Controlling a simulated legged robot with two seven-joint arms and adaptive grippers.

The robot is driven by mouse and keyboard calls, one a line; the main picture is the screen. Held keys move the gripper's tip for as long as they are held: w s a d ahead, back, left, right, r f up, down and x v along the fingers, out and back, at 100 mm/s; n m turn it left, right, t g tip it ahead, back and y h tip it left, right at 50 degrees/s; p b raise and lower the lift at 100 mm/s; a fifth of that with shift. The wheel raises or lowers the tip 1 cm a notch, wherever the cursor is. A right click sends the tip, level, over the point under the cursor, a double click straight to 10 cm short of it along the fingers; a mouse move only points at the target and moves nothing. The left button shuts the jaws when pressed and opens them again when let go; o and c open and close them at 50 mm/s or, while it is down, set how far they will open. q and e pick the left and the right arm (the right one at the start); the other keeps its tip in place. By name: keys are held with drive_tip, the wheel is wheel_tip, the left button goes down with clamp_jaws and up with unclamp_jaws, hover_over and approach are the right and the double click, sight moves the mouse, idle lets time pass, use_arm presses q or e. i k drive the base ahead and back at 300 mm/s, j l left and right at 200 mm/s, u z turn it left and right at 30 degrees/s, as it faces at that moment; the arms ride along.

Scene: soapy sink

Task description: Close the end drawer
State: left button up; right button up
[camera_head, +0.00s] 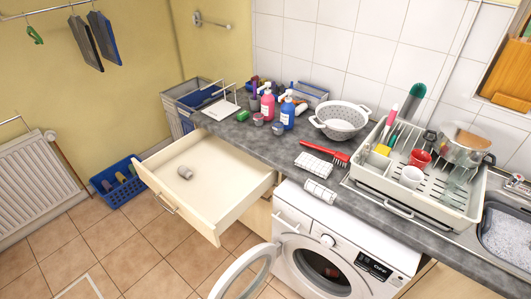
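The end drawer (222,172) is under the left end of the grey counter and is pulled far out into the room. It has cream sides and a metal handle (163,203) on its front panel. Neither of my grippers shows in the head view.
A washing machine (340,245) stands right of the drawer, its round door (243,275) open near the drawer's front corner. A blue basket (118,181) sits on the floor to the left. Bottles, a colander (341,119) and a dish rack (415,206) crowd the counter. Tiled floor before the drawer is clear.

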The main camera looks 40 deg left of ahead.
sight(227, 180)
drive_tip(key=u, duration=2.2)
